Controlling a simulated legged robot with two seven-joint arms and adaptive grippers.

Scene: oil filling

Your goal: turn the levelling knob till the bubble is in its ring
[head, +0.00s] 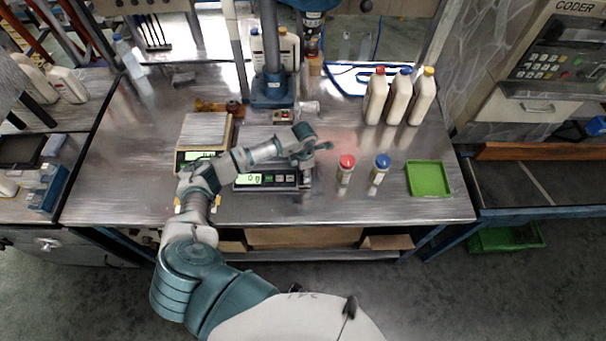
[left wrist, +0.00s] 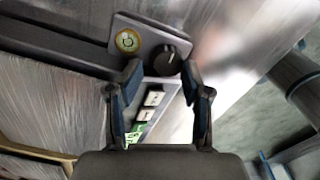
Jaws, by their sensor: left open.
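The levelling knob (left wrist: 167,58) is a dark round knob with a pale mark, on a grey plate at the scale's corner. The round yellow-green bubble level (left wrist: 127,40) sits beside it. A dark ring shows in the level, but the bubble's exact place in it is too small to tell. My left gripper (left wrist: 161,70) is open, its two fingertips on either side of the knob's near edge; I cannot tell whether they touch it. In the head view my left gripper (head: 322,147) is over the right end of the front scale (head: 270,180), hiding the knob there.
A second scale (head: 205,130) stands behind left. A red-capped jar (head: 345,170) and a blue-capped jar (head: 380,170) stand to the right, close to the gripper. A green tray (head: 429,179) lies farther right. Several large bottles (head: 398,100) stand behind.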

